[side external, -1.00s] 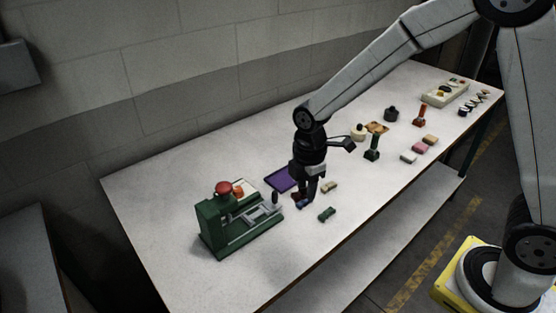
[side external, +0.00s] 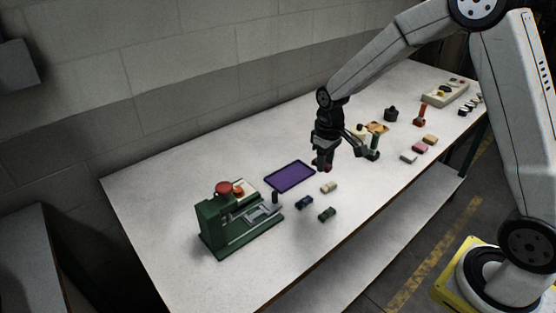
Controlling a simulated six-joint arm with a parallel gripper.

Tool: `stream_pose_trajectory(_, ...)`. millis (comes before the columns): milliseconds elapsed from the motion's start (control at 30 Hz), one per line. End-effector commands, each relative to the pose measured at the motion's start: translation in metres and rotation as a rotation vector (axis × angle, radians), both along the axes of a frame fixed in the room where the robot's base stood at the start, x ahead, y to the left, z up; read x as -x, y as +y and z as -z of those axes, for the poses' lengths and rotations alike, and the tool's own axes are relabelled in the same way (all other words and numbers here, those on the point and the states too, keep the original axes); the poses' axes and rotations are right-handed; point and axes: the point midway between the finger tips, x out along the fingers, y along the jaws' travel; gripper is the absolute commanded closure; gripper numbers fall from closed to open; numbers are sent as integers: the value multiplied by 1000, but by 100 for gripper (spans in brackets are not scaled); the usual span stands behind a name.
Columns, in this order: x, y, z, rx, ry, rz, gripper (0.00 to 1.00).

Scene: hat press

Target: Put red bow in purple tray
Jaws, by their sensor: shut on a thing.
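My gripper (side external: 323,164) is shut on the red bow (side external: 321,168), a small red piece at its fingertips. It appears to be held above the table, to the right of the purple tray. The purple tray (side external: 290,176) is a flat, thin-rimmed rectangle lying empty on the white table. The fingers hide part of the red bow.
A blue bow (side external: 304,202), a green bow (side external: 327,214) and a cream bow (side external: 329,187) lie in front of the tray. The green press (side external: 240,222) stands at the left. Stamps and coloured blocks (side external: 420,148) are to the right. The table's (side external: 160,190) back left is clear.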

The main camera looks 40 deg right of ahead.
Motion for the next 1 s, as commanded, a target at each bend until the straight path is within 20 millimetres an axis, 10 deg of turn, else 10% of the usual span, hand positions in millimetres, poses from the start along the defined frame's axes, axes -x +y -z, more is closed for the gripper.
stream_pose_trajectory(567, -9, -10, 4, 0, 0, 105, 100)
stream_pose_trajectory(1000, -58, -15, 27, 0, 0, 103, 100)
